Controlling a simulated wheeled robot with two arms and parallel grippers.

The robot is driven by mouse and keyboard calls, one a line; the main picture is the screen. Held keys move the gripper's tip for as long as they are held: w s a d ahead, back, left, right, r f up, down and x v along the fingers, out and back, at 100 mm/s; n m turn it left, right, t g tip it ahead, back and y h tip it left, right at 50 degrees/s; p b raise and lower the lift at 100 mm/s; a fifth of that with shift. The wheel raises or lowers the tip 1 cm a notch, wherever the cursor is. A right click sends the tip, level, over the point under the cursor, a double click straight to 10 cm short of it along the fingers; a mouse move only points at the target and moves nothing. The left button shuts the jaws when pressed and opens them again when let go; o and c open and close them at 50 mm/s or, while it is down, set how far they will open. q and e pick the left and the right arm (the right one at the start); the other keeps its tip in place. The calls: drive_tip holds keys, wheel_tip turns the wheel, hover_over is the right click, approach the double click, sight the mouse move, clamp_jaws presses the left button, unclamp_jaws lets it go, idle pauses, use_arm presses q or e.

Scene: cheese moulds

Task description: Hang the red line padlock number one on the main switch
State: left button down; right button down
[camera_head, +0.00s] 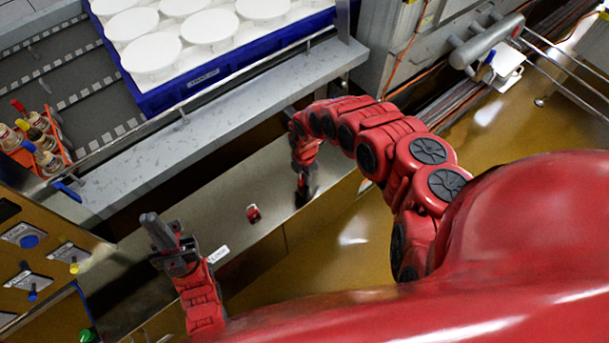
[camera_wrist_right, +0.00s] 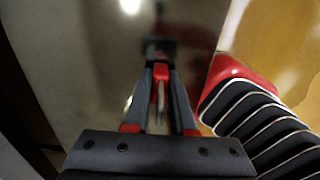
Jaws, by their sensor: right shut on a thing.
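My right gripper (camera_head: 303,192) is low over the grey metal surface. In the right wrist view, its fingers (camera_wrist_right: 160,60) are closed around a small red thing (camera_wrist_right: 160,72) with a thin metallic part. It looks like a padlock, but a number cannot be read. Another small red object (camera_head: 253,213), padlock-like, is on the metal surface to the left of this gripper, apart from it. My left gripper (camera_head: 160,235) is raised near the surface's left end; its finger gap is not clear. I cannot tell which control is the main switch.
A control panel (camera_head: 45,262) with coloured knobs is at the left. An orange rack (camera_head: 62,165) holds several bottles. A blue crate (camera_head: 195,95) of white round moulds stands behind a metal ledge (camera_head: 240,95). The metal surface (camera_head: 225,240) between my grippers is mostly clear.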

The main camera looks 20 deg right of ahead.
drive_tip(key=shift+f, duration=0.25)
drive_tip(key=c, duration=0.8)
unclamp_jaws()
drive_tip(key=shift+r, duration=0.1)
drive_tip(key=shift+o, duration=0.2)
drive_tip(key=shift+w+r, duration=0.1)
